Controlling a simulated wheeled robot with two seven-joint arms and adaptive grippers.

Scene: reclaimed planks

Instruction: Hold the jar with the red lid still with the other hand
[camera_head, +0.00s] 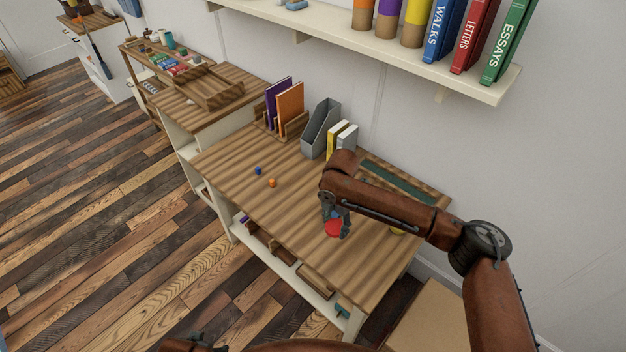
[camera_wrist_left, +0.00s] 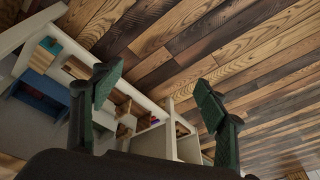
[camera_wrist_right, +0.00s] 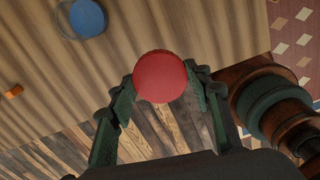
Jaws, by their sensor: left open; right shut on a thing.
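The jar with the red lid (camera_head: 333,228) stands on the wooden desk (camera_head: 290,215), in the front right part. In the right wrist view its round red lid (camera_wrist_right: 160,77) lies between the two fingers; the jar's body is hidden below the lid. My right gripper (camera_head: 337,218) reaches down from above and is shut on the jar. My left gripper (camera_wrist_left: 158,92) is open and empty in the left wrist view, with the floor and a shelf unit beyond its fingers. It is away from the jar.
A small blue thing (camera_head: 258,170) and a small orange thing (camera_head: 272,183) lie on the desk, left of the jar. A round blue thing (camera_wrist_right: 86,18) shows in the right wrist view. A grey file holder (camera_head: 320,128) stands at the back.

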